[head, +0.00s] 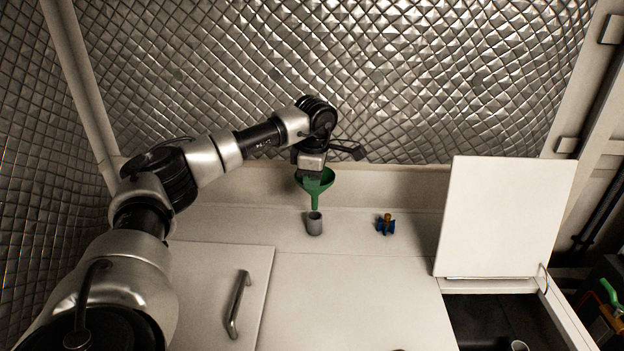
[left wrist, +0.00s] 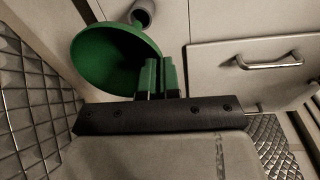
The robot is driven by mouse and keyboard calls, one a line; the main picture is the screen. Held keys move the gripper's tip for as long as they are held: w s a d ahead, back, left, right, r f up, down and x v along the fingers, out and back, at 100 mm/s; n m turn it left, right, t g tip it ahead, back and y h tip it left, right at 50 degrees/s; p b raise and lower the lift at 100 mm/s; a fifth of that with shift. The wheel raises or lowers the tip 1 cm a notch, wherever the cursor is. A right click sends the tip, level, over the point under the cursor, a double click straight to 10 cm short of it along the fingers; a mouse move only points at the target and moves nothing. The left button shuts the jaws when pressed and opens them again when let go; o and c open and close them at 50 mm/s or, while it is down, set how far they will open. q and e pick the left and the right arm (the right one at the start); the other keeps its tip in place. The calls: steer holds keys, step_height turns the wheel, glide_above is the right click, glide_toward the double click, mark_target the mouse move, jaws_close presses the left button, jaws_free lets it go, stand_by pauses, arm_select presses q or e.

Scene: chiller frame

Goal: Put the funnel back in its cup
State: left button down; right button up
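The green funnel (head: 316,190) hangs upright below my left gripper (head: 312,174), with its spout pointing down. In the left wrist view, my left gripper's fingers (left wrist: 159,78) are close together at the rim of the funnel (left wrist: 95,62), so it looks shut on the rim. The grey cup (head: 314,224) stands upright on the counter. In the head view, the spout tip lines up just above the cup's mouth. The cup (left wrist: 142,12) also shows past the funnel's far rim. My right gripper is not in view.
A white lid (head: 506,215) stands raised at the right behind an open dark compartment (head: 490,318). A metal handle (head: 237,304) sits on the front left panel. The quilted wall is behind.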

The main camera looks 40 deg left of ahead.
arm_select(q)
steer(key=shift+f, duration=0.25)
step_height(320, 180, down, 7)
steer(key=b, duration=0.4)
steer(key=shift+r, duration=0.15)
stand_by(1.5)
steer(key=c, duration=1.3)
jaws_free()
steer(key=shift+r, duration=0.1)
steer(key=r+b, duration=0.1)
steer(key=r, duration=0.2)
steer(key=r+b, duration=0.1)
steer(key=r, duration=0.3)
steer(key=d+r+b, duration=0.1)
steer(key=r, duration=0.2)
steer(key=shift+s+r, duration=0.25)
steer(key=shift+r, duration=0.05)
